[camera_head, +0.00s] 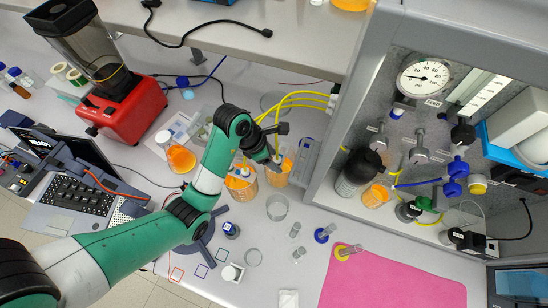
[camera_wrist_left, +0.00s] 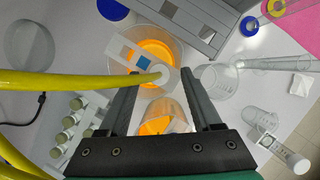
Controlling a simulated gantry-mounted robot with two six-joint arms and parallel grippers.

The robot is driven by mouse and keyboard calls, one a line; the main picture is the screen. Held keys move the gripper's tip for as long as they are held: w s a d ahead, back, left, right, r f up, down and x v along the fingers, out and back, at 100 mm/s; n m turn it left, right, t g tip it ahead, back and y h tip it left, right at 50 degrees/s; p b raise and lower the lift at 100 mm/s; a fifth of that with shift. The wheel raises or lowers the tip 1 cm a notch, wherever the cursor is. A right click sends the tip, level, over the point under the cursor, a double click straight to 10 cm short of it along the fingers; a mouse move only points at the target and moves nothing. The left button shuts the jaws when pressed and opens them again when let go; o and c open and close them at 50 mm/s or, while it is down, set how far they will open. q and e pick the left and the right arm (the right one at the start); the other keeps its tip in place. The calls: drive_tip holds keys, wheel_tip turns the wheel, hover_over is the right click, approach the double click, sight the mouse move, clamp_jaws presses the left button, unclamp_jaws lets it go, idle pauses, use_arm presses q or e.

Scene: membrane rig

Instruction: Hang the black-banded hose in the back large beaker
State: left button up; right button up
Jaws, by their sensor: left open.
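Two yellow hoses (camera_head: 299,97) run from the rig's left side down to two beakers of orange liquid. One beaker (camera_head: 241,188) stands left of my left gripper. The other (camera_head: 278,178) is just below the gripper. My left gripper (camera_head: 275,160) is open around the hose-end area. In the left wrist view, a yellow hose (camera_wrist_left: 75,83) crosses the left finger and ends at a pale fitting between the fingertips (camera_wrist_left: 160,73), over a wide orange-filled beaker (camera_wrist_left: 174,47). A smaller orange-filled beaker (camera_wrist_left: 162,112) shows between the fingers. I cannot make out a black band.
An empty beaker (camera_head: 277,208) stands in front of the filled beakers. The grey rig cabinet (camera_head: 335,190) with a gauge (camera_head: 424,77) is at right. A pink mat (camera_head: 395,280) lies at front right. A red-based blender (camera_head: 122,108) and orange flask (camera_head: 181,158) are at left.

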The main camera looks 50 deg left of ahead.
use_arm(q)
drive_tip(key=p+v, duration=0.1)
drive_tip(key=v, duration=0.2)
drive_tip(key=shift+r, duration=0.3)
drive_tip(key=p+v, duration=0.7)
drive_tip(key=p, duration=0.2)
drive_tip(key=shift+s+r+p, duration=0.15)
drive_tip(key=shift+r+p, duration=0.15)
drive_tip(key=shift+r, duration=0.05)
drive_tip(key=shift+a, duration=0.1)
